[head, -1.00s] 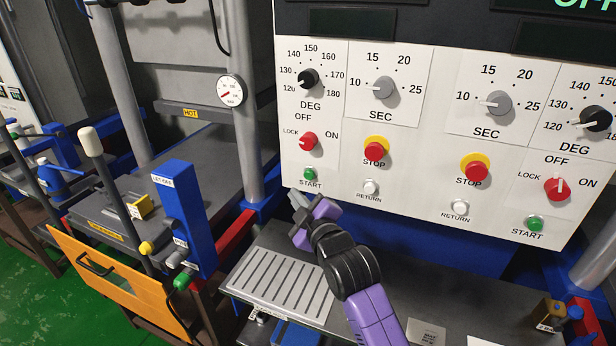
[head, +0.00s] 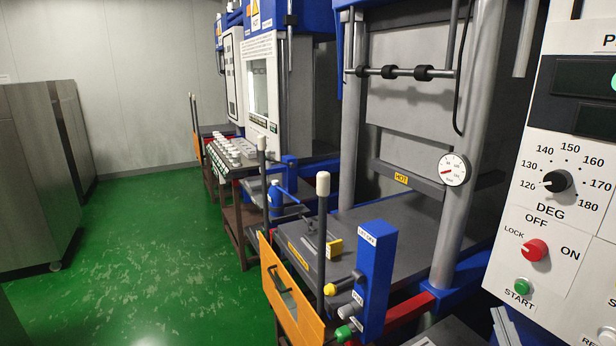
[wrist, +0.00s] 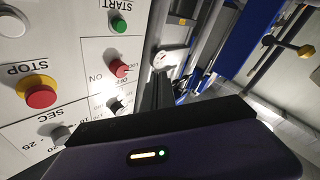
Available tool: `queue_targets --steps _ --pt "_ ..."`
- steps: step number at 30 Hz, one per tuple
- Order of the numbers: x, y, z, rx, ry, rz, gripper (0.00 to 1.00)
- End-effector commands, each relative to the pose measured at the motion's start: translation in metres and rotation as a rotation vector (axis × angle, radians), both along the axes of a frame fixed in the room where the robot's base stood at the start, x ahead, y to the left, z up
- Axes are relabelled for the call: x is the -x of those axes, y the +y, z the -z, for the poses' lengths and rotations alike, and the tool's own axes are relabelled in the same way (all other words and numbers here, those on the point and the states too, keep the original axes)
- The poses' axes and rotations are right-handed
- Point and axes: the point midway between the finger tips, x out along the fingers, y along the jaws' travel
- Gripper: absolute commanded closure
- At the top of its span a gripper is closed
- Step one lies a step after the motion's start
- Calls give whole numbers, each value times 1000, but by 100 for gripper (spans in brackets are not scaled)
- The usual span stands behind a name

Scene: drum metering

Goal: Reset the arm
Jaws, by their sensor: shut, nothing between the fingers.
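My gripper shows in the head view only as grey fingertips (head: 504,326) at the bottom edge, below the green START button (head: 523,286). The rest of the arm is out of that view. In the wrist view the purple gripper body fills the bottom, with a dark finger (wrist: 165,88) pointing up. It is shut and I see nothing held. The white control panel (head: 510,240) is beside it, with a red LOCK/OFF/ON knob (head: 534,250) and a black DEG dial (head: 557,181). The wrist view also shows the yellow-ringed red STOP button (wrist: 38,92).
A press with silver columns (head: 462,150) and a round gauge (head: 453,170) stands left of the panel. A blue lever post (head: 375,275) and an orange guard (head: 282,290) are in front of it. Grey cabinets (head: 35,180) stand far left. The green floor (head: 160,240) between is open.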

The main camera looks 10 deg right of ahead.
Motion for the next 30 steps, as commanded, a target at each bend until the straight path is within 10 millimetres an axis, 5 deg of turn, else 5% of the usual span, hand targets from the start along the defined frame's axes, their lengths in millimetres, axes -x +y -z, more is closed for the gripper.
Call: queue_targets --steps 15,30 --pt "159 117 62 -344 -19 -218 100" --pt "308 178 95 -532 244 -307 100"
